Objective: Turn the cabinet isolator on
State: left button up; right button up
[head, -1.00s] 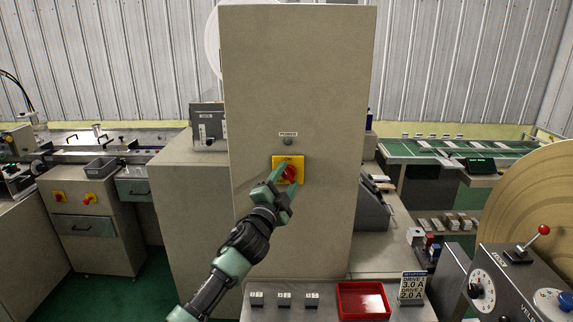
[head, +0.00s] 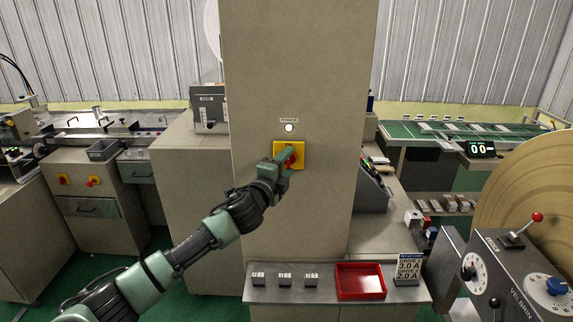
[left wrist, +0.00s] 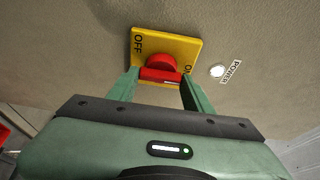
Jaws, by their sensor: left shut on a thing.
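The cabinet (head: 300,70) stands upright in the middle of the head view. Its isolator is a yellow plate (head: 298,147) with a red knob (head: 291,155). My left gripper (head: 286,161) is shut on the red knob. In the left wrist view the plate (left wrist: 170,45) reads OFF at one end and ON at the other, partly cut by my finger. The knob (left wrist: 160,66) sits between my fingers, its grip turned sideways with a white mark toward the ON side. The POWER lamp (head: 289,128) above the plate glows white. My right gripper is not in view.
Below the cabinet face is a ledge with several small labelled blocks, a red tray (head: 361,281) and a settings sign (head: 408,268). A control box (head: 515,270) with dials and a red-tipped lever stands at the right. A display (head: 481,149) beyond it shows lit digits.

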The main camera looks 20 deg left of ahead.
pick_arm(q)
jog(key=shift+f, duration=0.15)
jog(key=o, duration=1.4)
jog(key=shift+c, duration=0.2)
jog(key=shift+s, duration=0.1)
jog(key=s+b, duration=0.3)
jog(key=s, duration=0.4)
jog(key=shift+s+a, duration=0.3)
jog(key=shift+a, duration=0.1)
